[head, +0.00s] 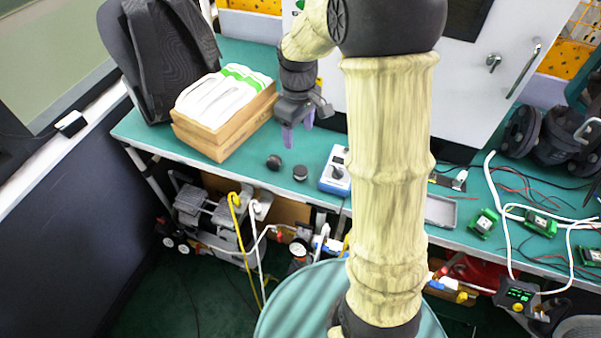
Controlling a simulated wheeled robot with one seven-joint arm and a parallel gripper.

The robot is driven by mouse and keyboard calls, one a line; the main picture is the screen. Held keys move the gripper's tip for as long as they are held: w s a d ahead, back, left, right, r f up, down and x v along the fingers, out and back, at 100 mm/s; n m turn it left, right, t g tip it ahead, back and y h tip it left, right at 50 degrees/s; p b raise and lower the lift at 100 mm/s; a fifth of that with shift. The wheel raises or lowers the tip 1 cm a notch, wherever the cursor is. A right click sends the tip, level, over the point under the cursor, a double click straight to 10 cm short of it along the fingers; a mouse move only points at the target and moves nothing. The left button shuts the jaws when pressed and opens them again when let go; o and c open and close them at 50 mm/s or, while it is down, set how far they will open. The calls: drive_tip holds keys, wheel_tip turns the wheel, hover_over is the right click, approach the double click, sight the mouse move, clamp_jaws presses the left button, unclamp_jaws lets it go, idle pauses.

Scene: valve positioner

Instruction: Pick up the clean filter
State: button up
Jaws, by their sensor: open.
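Two small dark round pieces lie apart on the green bench top. The left piece (274,162) looks dark all over, and the right piece (300,172) has a slightly greyer side. They may be filters, but I cannot tell which is the clean one. My gripper (298,130) points down above the bench, behind both pieces in the picture. Its purple-grey fingers are spread, with nothing seen between them. It appears apart from both pieces.
A wooden box (215,138) with white folded cloths stands left of my gripper. A blue-and-white meter (336,172) sits right of the pieces. A white cabinet stands behind. A grey tray (441,211) and green circuit modules lie farther right. The bench's front edge is close to the pieces.

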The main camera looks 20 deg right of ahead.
hover_over(301, 170)
drive_tip(key=f, duration=1)
drive_tip(key=shift+w+a+f, duration=0.2)
drive_tip(key=shift+a+f, duration=0.05)
drive_tip(key=shift+f, duration=0.05)
drive_tip(key=shift+f, duration=0.1)
drive_tip(key=f, duration=0.5)
drive_tip(key=shift+s+d, duration=0.15)
drive_tip(key=shift+d, duration=0.05)
drive_tip(key=shift+c, duration=0.4)
drive_tip(key=c, duration=1)
